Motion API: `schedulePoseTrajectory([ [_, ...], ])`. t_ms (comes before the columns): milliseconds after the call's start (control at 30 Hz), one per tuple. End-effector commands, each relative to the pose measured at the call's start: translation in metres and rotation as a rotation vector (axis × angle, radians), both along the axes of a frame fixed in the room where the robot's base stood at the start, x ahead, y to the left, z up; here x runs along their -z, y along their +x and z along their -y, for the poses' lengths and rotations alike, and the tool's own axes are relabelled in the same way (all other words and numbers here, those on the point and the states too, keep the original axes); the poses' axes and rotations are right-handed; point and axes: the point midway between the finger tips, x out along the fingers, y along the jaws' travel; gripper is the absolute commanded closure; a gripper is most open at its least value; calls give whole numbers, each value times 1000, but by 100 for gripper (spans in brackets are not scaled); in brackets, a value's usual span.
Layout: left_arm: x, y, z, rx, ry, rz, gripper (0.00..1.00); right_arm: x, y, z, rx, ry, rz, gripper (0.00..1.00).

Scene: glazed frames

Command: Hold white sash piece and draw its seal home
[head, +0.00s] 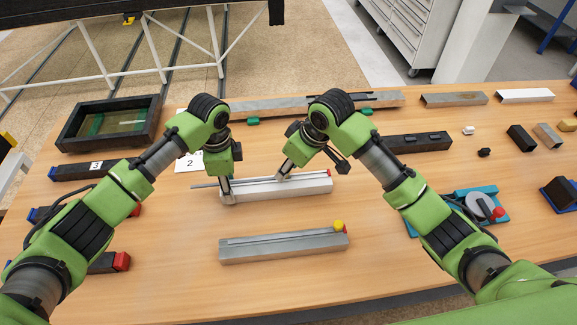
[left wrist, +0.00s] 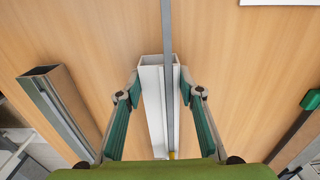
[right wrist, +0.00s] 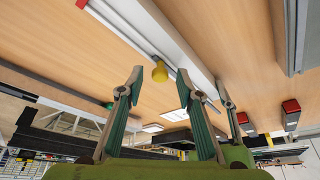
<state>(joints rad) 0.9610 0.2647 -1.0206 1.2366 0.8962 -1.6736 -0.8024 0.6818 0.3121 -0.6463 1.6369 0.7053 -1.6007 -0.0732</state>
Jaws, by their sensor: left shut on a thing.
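The white sash piece (head: 300,186) lies on the table in the middle of the head view, with a red mark (head: 329,172) at its right end. Its seal, a thin grey strip (left wrist: 168,45), lies along the top and sticks out past the open left end. A yellow knob (right wrist: 160,72) sits on the sash piece in the right wrist view. My left gripper (head: 229,196) is shut across the sash piece near that left end, one finger on each side. My right gripper (right wrist: 178,82) is open above the sash piece, with the knob between its fingertips, apparently ungripped.
A grey profile (head: 285,246) with a yellow ball and red end lies in front. A longer grey profile (head: 275,105) lies behind. A dark tray (head: 110,125) stands back left. A blue-green fixture (head: 480,205) stands right. Bare table separates the two nearer profiles.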

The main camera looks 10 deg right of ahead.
Motion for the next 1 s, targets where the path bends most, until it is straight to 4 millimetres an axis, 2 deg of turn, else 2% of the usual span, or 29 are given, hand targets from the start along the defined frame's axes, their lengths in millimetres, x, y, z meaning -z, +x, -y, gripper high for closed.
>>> schedulePoseTrajectory([
  [267,1,0,-1,-1,2,-1,86,2,1,-1,0,0,1,67],
  [300,1,0,-1,-1,2,-1,86,2,1,-1,0,1,1,72],
  [400,1,0,-1,-1,2,-1,86,2,1,-1,0,0,1,98],
  [633,1,0,-1,-1,2,-1,86,2,1,4,3,-1,1,100],
  [767,1,0,-2,-2,3,-2,86,2,2,30,6,-4,2,100],
  [900,1,0,-3,-3,6,-2,86,2,2,69,9,-7,1,100],
  [1000,1,0,-3,-3,6,-2,86,2,2,89,8,-6,2,100],
])
